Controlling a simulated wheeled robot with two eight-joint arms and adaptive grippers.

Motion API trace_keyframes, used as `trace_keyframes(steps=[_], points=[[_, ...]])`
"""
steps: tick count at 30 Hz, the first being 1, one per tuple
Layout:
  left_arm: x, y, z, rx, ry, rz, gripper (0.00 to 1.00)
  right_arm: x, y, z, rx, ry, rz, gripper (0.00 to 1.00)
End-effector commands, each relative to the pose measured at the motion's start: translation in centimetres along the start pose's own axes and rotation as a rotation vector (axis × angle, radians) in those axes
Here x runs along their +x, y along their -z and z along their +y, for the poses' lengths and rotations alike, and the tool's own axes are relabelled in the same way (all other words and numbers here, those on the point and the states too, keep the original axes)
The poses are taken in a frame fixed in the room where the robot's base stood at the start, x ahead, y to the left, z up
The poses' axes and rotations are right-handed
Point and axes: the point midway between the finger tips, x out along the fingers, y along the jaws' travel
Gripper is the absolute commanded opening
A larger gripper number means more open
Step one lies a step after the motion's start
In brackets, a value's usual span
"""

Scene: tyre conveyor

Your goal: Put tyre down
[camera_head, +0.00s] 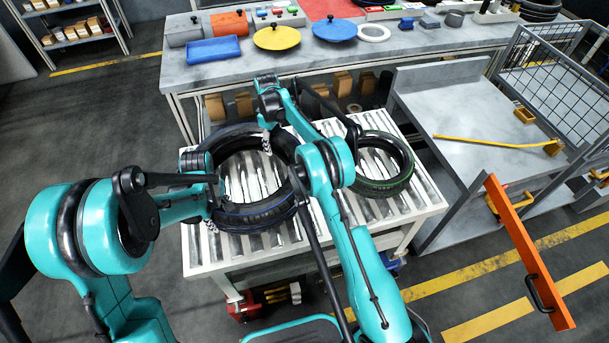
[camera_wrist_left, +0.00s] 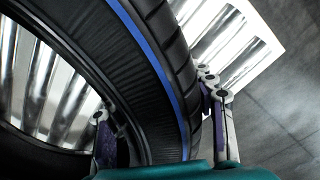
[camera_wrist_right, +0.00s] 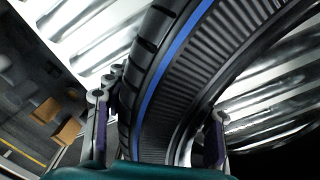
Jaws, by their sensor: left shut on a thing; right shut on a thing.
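A black tyre with a blue stripe (camera_head: 262,214) lies flat over the left part of the roller conveyor (camera_head: 204,262). Whether it touches the rollers or hangs slightly above them, I cannot tell. My left gripper (camera_head: 212,194) is shut on its left side; in the left wrist view the fingers (camera_wrist_left: 160,128) straddle the tyre wall, one inside the ring and one outside. My right gripper (camera_head: 267,140) is shut on the far side, and in the right wrist view its fingers (camera_wrist_right: 157,130) also straddle the wall. My right arm hides part of the tyre's right side.
A second tyre with a green stripe (camera_head: 388,184) lies on the conveyor's right part, close beside my right arm.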

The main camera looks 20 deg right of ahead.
Motion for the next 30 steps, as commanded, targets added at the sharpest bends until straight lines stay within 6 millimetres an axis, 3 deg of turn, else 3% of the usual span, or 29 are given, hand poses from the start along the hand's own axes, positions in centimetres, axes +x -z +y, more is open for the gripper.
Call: trace_keyframes(steps=[4,5,7,16,20,30], points=[[0.8,0.0,-0.1,-0.001,0.003,0.0,0.0,0.7,-0.1,0.1,0.001,-0.003,0.0,0.0],[0.8,0.0,-0.1,-0.001,0.003,0.0,0.6,0.8,-0.1,0.2,0.001,-0.003,0.0,0.6],[0.7,0.0,-0.1,-0.001,0.002,0.0,0.75,0.7,-0.1,0.1,0.001,-0.002,0.0,0.75],[0.6,0.0,0.0,0.0,0.001,0.0,0.75,0.7,0.0,0.1,0.0,-0.001,0.0,0.75],[-0.3,0.0,0.0,0.0,0.001,0.0,0.75,0.7,0.0,0.0,0.0,-0.001,0.0,0.75],[-7.3,0.0,0.0,0.0,0.001,0.0,0.75,0.7,0.0,0.0,0.0,0.0,0.0,0.75]])
